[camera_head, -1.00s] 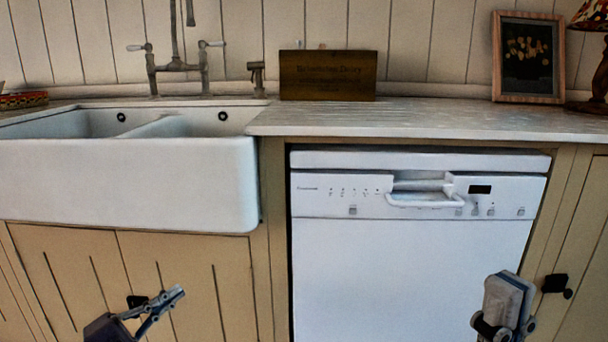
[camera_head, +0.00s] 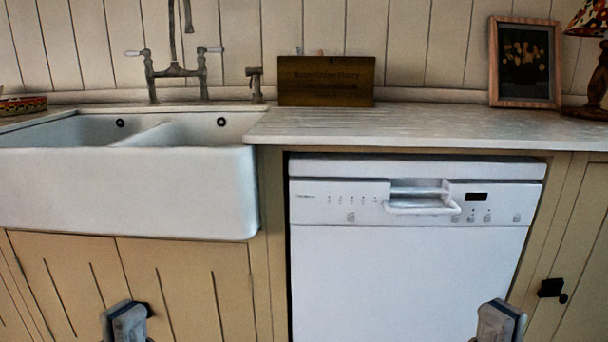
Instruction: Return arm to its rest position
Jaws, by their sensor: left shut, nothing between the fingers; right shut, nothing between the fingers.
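My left gripper (camera_head: 128,322) is at the bottom left of the head view, in front of the cream cupboard doors under the sink. It is shut and empty, and only its upper part shows. My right gripper (camera_head: 500,322) is at the bottom right, in front of the lower right part of the white dishwasher (camera_head: 410,270). It is also shut and empty, cut off by the bottom edge of the picture. The two grippers stand at about the same height, apart from each other. The rest of both arms is out of view.
The dishwasher door is closed. A white double sink (camera_head: 125,195) with a tap (camera_head: 176,70) is at left. The counter (camera_head: 430,125) carries a wooden sign (camera_head: 326,82), a framed picture (camera_head: 525,62) and a lamp (camera_head: 598,80). A dark cupboard knob (camera_head: 551,289) is right of my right gripper.

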